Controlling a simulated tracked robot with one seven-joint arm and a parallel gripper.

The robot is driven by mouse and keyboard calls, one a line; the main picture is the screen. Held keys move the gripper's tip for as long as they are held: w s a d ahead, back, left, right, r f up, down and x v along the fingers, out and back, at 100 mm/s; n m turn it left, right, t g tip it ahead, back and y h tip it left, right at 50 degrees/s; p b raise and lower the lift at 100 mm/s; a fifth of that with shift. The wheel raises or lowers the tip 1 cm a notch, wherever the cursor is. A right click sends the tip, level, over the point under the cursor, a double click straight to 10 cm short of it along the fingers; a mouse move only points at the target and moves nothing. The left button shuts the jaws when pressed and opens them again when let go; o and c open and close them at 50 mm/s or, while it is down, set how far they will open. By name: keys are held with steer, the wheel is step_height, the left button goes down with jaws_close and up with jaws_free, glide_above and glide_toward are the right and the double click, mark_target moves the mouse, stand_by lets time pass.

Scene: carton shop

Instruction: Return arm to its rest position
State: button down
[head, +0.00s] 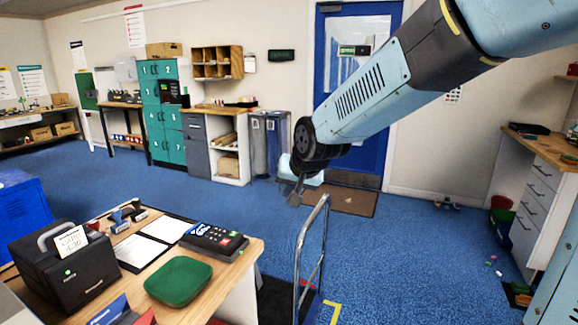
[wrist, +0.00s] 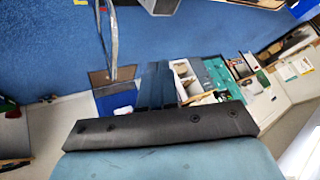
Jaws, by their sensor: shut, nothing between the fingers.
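My arm comes in from the upper right of the head view, light blue and black, and reaches down toward the middle. My gripper (head: 294,200) hangs at its end over the blue floor, small and partly hidden by the wrist. It is shut and holds nothing. It is apart from the desk and the metal hoop handle. In the wrist view, my own black and light blue arm parts fill the lower middle, and the room appears tilted and upside down; the fingertips are not clear there.
A wooden desk (head: 233,246) at lower left carries a green tray (head: 178,281), a card terminal (head: 213,239) and a black printer (head: 65,270). A metal hoop handle (head: 325,235) stands beside it. A white drawer unit (head: 533,200) is at right. Open blue floor (head: 410,250) lies between.

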steer(key=s+d+r+h, duration=0.2)
steer(key=s+d, duration=0.9)
steer(key=d, duration=0.1)
steer(key=s+d+r+g+h, duration=0.1)
steer(key=s+d+r, duration=0.2)
steer(key=s+d, duration=0.8)
steer(key=shift+d+h, duration=0.4)
steer(key=shift+d, duration=0.2)
